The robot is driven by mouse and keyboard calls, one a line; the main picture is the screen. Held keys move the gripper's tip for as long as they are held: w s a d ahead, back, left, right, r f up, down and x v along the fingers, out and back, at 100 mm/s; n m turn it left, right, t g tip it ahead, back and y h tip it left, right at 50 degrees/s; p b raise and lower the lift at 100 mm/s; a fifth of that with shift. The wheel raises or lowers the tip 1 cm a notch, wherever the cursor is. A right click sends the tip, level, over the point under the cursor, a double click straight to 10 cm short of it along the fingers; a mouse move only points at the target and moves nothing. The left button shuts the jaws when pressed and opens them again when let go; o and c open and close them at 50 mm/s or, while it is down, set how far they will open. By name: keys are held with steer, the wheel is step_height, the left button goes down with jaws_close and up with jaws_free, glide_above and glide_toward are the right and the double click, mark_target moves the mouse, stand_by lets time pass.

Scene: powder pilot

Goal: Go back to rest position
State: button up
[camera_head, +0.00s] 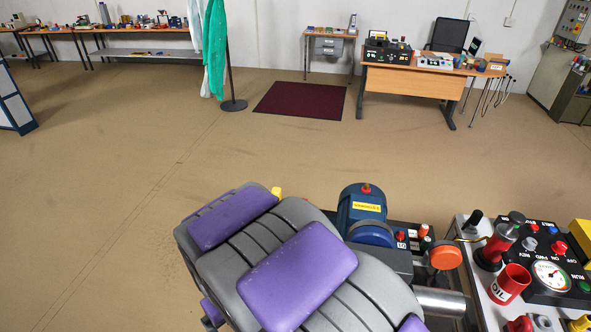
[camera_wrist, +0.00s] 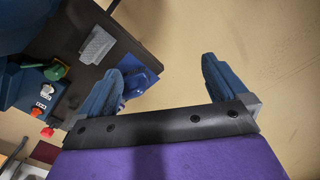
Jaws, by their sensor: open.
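My gripper (camera_wrist: 158,88) shows in the wrist view with its two blue fingers spread wide apart. It is open and nothing sits between the fingers; bare tan floor shows in the gap. In the head view my grey and purple arm fills the bottom middle, and its gripper end cannot be made out there. The arm lies just left of a blue motor (camera_head: 361,207) with a yellow label. In the wrist view a dark bench top (camera_wrist: 125,52) lies close beside the left finger, with a grey ribbed block (camera_wrist: 97,45) and a blue part (camera_wrist: 142,80) on it.
A control panel (camera_head: 548,262) with a gauge, buttons and a red cup (camera_head: 510,284) stands at the lower right. A wooden desk (camera_head: 415,82), a dark red mat (camera_head: 301,100) and a coat stand (camera_head: 233,104) are far back. The tan floor (camera_head: 110,180) at left is clear.

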steer(key=s+d+r+m, duration=0.2)
steer(key=d+r, duration=0.3)
steer(key=d, duration=0.4)
steer(key=s+d+r+m, duration=0.1)
steer(key=d+r+m, duration=0.1)
steer(key=d+r, duration=0.45)
steer(key=s+d+r+m+g, duration=0.1)
steer(key=s+d+m, duration=0.3)
steer(key=s+d, duration=0.8)
steer(key=shift+s+d+r+m+g, duration=0.3)
steer(key=shift+s+d+r+m, duration=0.1)
steer(key=shift+s+r, duration=0.5)
